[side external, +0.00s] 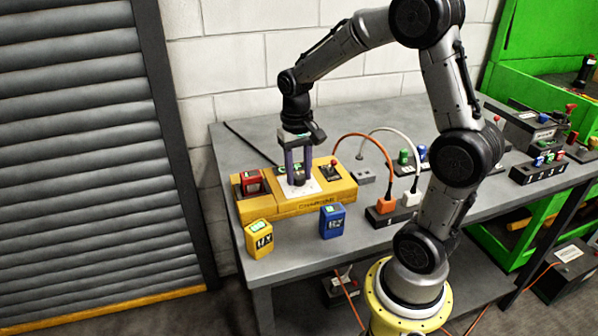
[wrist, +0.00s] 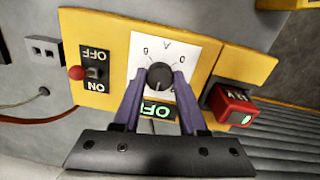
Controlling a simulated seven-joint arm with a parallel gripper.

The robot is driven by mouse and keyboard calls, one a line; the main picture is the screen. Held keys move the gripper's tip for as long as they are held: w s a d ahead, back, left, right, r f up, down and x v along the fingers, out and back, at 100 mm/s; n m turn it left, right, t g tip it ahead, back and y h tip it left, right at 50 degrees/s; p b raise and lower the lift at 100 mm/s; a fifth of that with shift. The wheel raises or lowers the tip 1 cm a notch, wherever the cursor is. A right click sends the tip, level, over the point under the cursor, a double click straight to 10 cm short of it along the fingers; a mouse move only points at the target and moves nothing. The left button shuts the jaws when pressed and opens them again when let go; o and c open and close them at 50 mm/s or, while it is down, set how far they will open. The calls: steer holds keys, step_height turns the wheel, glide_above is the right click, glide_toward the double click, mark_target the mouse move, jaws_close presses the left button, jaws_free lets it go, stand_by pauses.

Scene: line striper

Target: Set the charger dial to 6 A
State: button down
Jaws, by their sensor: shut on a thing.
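The yellow charger (side external: 300,205) stands on the grey bench; in the wrist view its face appears upside down. Its round black dial (wrist: 159,76) sits on a white plate (wrist: 145,44) with marks partly legible and partly hidden by the fingers. A pale pointer line seems to face the bottom of the wrist picture, but I cannot read its setting for sure. My gripper (wrist: 160,83) is shut on the dial, one purple finger on each side; it also shows in the side view (side external: 298,181). A green-lit display (wrist: 157,111) lies between the fingers, partly covered.
A red battery (wrist: 232,106) sits in the charger's slot. A red-knobbed ON/OFF switch (wrist: 76,73) is on the other side. Yellow (side external: 259,239) and blue (side external: 332,221) batteries stand in front. A socket strip (side external: 388,217) with orange and white plugs stands to the right.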

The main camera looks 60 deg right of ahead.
steer(key=m, duration=1.3)
steer(key=shift+m+y, duration=0.3)
steer(key=shift+m, duration=0.1)
steer(key=m, duration=0.6)
steer(key=shift+w, duration=0.1)
steer(key=m, duration=0.6)
steer(key=shift+d+m, duration=0.1)
steer(key=shift+m, duration=0.2)
steer(key=shift+c, duration=2.2)
jaws_free()
